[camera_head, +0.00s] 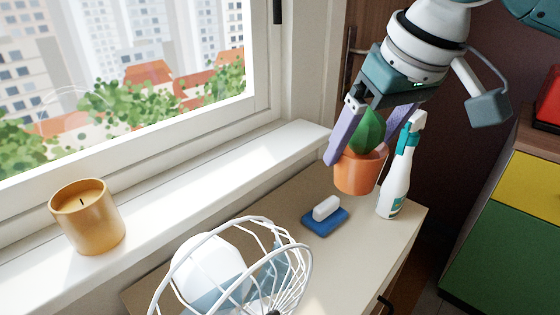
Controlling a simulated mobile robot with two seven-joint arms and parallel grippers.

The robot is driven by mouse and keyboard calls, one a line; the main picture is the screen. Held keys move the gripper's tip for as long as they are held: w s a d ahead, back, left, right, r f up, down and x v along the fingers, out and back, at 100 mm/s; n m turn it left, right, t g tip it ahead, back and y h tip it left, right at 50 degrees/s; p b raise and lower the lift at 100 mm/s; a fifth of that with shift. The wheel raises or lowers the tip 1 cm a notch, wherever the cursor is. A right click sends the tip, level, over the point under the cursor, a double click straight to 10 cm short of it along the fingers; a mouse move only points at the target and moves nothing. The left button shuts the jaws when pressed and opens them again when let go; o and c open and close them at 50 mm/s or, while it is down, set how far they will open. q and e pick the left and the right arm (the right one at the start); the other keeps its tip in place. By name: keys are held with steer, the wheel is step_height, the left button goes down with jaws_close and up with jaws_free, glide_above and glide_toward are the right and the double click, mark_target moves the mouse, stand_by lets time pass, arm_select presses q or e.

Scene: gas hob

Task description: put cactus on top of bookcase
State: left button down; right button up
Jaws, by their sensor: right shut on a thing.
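The cactus (367,132) is a green plant in an orange pot (360,172). My right gripper (366,136) comes down from the upper right, with its two purple fingers on either side of the plant. It is shut on the potted cactus. The pot shows over the far end of the pale cabinet top; I cannot tell whether it touches the surface. A bookcase (515,225) may be the green and yellow cabinet with a wooden top at the right edge, partly cut off. My left gripper is not in view.
A white spray bottle (396,182) with a teal trigger stands just right of the pot. A blue and white sponge or brush (325,215) lies on the cabinet top (365,265). A white fan (235,270) stands in front. A gold candle (87,217) sits on the windowsill (180,205).

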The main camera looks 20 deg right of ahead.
steer(key=shift+a+f+b, duration=0.1)
steer(key=shift+f+b, duration=1.55)
steer(key=shift+f, duration=6.7)
steer(key=shift+f, duration=0.2)
steer(key=o, duration=1.3)
steer(key=shift+o, duration=0.2)
